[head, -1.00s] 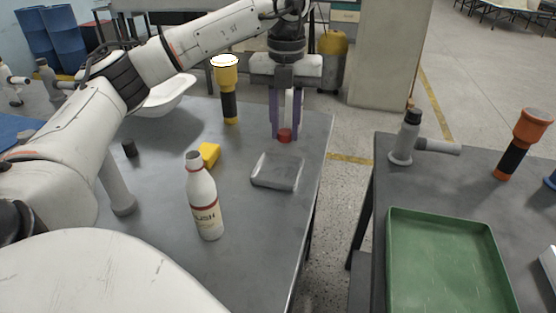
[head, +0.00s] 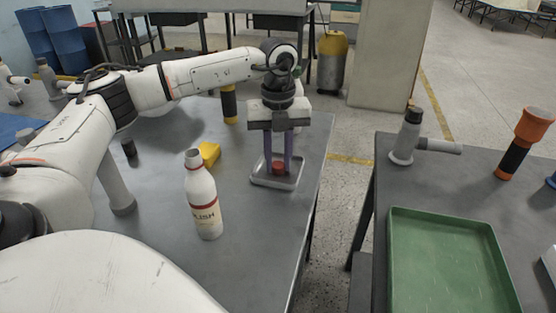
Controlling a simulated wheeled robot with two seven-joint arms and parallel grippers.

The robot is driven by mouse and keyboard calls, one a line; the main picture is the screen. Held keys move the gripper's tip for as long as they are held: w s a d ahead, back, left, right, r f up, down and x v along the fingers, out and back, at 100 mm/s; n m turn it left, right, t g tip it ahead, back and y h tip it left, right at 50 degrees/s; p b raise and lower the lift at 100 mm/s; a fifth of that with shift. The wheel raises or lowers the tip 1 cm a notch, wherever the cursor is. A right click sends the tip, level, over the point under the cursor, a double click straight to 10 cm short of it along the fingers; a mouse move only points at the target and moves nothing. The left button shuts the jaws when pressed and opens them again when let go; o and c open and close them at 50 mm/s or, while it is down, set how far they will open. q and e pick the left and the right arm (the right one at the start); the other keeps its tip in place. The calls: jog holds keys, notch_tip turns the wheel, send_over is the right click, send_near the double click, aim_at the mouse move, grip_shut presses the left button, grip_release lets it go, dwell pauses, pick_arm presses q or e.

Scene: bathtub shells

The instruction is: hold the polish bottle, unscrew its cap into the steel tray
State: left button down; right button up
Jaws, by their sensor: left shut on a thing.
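The white polish bottle (head: 203,195) stands upright and without a cap on the grey table, its grey neck bare on top. The red cap (head: 278,168) is between the fingertips of my left gripper (head: 278,165), which is shut on it. Gripper and cap are over the steel tray (head: 270,182), inside its outline in the picture. I cannot tell whether the cap touches the tray floor. The tray lies flat, right of the bottle, near the table's right edge. My right gripper is not in view.
A yellow block (head: 209,155) lies just behind the bottle. A small black cylinder (head: 129,148) and a yellow-and-black tool (head: 229,105) stand farther back. A second table at right holds a green tray (head: 445,262), with a floor gap between the tables.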

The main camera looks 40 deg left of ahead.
aim_at(278, 164)
pick_arm(q)
jog(key=shift+f, duration=0.15)
jog(key=c, duration=1.5)
grip_release()
notch_tip(278, 164, up, 12)
jog(key=shift+r+p, duration=0.15)
jog(key=shift+p, duration=0.5)
